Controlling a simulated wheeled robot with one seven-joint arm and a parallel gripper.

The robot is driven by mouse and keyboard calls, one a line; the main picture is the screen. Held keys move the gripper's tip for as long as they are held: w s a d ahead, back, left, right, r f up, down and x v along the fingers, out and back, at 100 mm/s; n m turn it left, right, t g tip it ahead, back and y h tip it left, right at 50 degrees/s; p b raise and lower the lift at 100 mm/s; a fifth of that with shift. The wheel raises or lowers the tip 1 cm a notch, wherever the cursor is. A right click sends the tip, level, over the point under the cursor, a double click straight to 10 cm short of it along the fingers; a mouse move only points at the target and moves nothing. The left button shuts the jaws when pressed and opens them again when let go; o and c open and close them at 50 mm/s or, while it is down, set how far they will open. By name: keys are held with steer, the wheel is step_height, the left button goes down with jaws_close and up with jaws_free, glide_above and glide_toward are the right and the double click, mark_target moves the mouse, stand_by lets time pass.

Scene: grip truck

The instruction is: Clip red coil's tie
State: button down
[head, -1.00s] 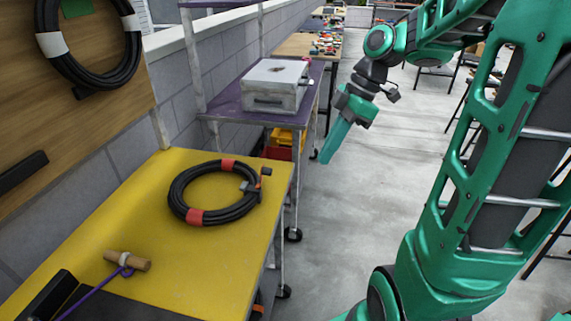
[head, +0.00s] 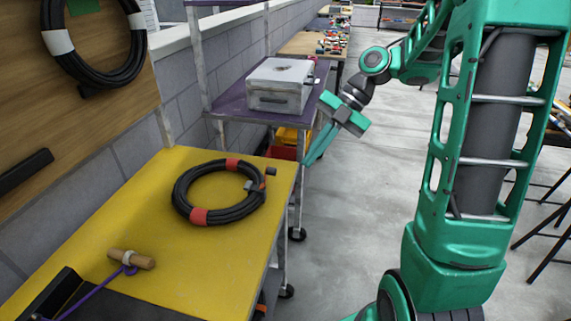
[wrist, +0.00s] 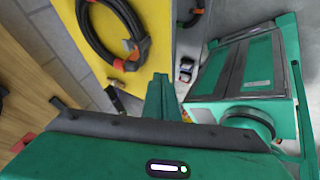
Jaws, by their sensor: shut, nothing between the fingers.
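The red coil is a black cable loop (head: 181,207) with red bands, lying flat on the yellow table top (head: 110,215). Grey and red-tipped pieces (head: 255,184) sit at its right side; I cannot tell which part is the tie. In the wrist view the coil (wrist: 92,40) is at the upper left, partly cut off by the frame. My gripper (head: 309,158) is shut and empty, pointing down and left, beyond the table's right edge and apart from the coil. Its green fingers (wrist: 160,92) also show in the wrist view.
A wooden handle with purple cord (head: 132,259) lies at the table's front left. Another black coil with white bands (head: 57,41) hangs on the wooden board. A purple cart (head: 232,103) with a silver box (head: 281,85) stands behind. Open floor (head: 370,200) lies to the right.

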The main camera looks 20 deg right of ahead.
steer(key=w+a+f, duration=0.2)
steer(key=a, duration=0.3)
steer(key=shift+a+f, duration=0.25)
steer(key=shift+a, duration=0.05)
steer(key=shift+a, duration=0.1)
steer(key=shift+w, duration=0.1)
steer(key=shift+r, duration=0.1)
